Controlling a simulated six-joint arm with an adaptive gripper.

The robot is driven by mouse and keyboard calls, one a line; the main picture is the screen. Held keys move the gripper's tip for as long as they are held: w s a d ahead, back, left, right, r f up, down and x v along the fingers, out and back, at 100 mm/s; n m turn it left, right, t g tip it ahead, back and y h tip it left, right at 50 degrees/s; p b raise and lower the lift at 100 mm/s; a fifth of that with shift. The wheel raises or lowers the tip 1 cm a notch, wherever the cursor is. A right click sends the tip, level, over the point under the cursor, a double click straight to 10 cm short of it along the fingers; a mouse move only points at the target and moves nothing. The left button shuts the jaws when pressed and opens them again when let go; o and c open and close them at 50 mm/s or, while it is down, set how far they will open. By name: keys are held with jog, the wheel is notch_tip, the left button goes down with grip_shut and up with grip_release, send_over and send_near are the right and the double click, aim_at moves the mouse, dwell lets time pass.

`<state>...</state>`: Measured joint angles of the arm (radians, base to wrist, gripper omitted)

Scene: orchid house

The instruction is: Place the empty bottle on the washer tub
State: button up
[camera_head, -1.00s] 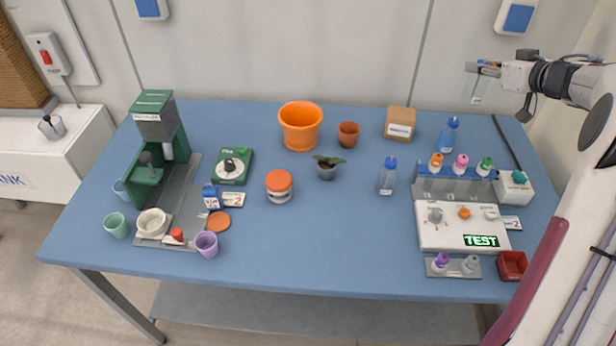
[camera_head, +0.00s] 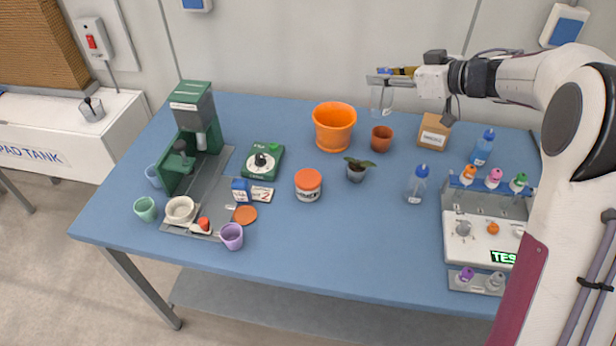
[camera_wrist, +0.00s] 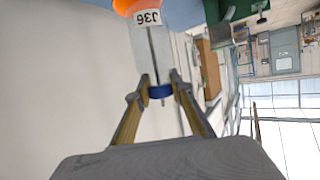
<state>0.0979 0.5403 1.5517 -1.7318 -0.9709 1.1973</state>
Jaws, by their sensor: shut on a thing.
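My gripper (camera_head: 385,75) is shut on a clear bottle (camera_head: 381,101) by its blue cap and holds it upright in the air, above the back of the table. The blue cap (camera_wrist: 160,92) shows between the fingertips in the wrist view, with a label (camera_wrist: 148,18) near the top edge. No liquid shows in the bottle. A white tub with an orange lid (camera_head: 308,185) stands mid-table, to the left of and in front of the gripper. Its lid is clear of objects. Its label is too small to read, so I cannot confirm it is the washer tub.
An orange pot (camera_head: 334,126), a terracotta pot (camera_head: 381,139) and a cardboard box (camera_head: 434,131) stand along the back. A potted plant (camera_head: 357,170) is right of the tub, with a blue-capped bottle (camera_head: 416,186) beyond. Clear table (camera_head: 330,235) lies in front.

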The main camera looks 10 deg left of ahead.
jog(key=s+a+n+g+y, duration=0.1)
jog(key=s+a+n+g, duration=0.1)
jog(key=s+a, duration=0.5)
jog(key=s+a+n+g+y, duration=0.15)
jog(key=s+a, duration=0.25)
jog(key=a, duration=0.5)
jog(key=shift+n+g+h, duration=0.25)
jog(key=shift+w+d+f, duration=0.1)
jog(key=shift+d+f, duration=0.1)
jog(key=shift+f, duration=1)
jog(key=shift+w+d+f, duration=0.1)
jog(key=shift+d+f, duration=0.05)
jog(key=shift+f, duration=1)
jog(key=shift+f, duration=0.15)
jog(key=shift+f, duration=3)
jog(key=shift+f, duration=1.85)
jog(key=shift+f, duration=0.1)
